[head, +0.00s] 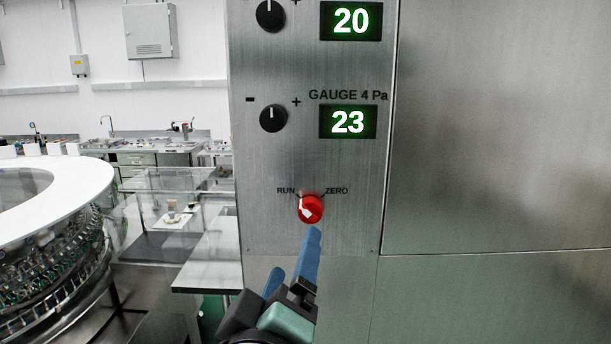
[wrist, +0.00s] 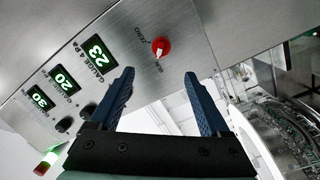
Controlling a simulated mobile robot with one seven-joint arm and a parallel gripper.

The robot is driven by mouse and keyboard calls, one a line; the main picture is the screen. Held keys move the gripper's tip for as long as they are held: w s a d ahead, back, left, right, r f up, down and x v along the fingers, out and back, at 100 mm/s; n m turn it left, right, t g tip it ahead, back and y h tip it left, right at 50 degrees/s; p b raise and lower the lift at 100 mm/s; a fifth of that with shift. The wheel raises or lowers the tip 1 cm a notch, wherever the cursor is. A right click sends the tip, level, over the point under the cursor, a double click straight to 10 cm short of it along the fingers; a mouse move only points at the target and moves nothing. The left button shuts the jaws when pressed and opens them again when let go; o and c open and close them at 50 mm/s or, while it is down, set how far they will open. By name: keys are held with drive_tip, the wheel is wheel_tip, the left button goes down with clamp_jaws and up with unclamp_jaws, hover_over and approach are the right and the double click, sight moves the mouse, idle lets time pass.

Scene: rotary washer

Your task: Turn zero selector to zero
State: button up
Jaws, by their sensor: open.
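The zero selector is a red round knob (head: 311,209) with a white pointer, low on the steel panel. RUN is printed at its upper left and ZERO at its upper right. The pointer leans to the left, toward the RUN side. My gripper (head: 296,250) has blue fingers and is open, below and in front of the knob in the head view. In the wrist view the knob (wrist: 161,46) shows beyond the open fingertips (wrist: 159,73), roughly centred between them. Nothing is between the fingers, and they look apart from the knob.
A black knob (head: 273,118) and the gauge 4 display (head: 348,122) reading 23 are above the selector. Another display (head: 351,21) reads 20. A large round machine (head: 85,215) stands at the left, with a steel table (head: 208,262) beside the panel.

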sight(309, 217)
drive_tip(key=w+p, duration=0.1)
drive_tip(key=w, duration=0.2)
drive_tip(key=w+d+p, duration=0.1)
drive_tip(key=w+p, duration=0.1)
drive_tip(key=w, duration=0.2)
drive_tip(key=w+p, duration=0.1)
drive_tip(key=w, duration=0.3)
drive_tip(key=shift+d, duration=0.35)
drive_tip(key=shift+w+d+f+p, duration=0.15)
drive_tip(key=shift+w+p, duration=0.25)
drive_tip(key=shift+w, duration=0.4)
clamp_jaws()
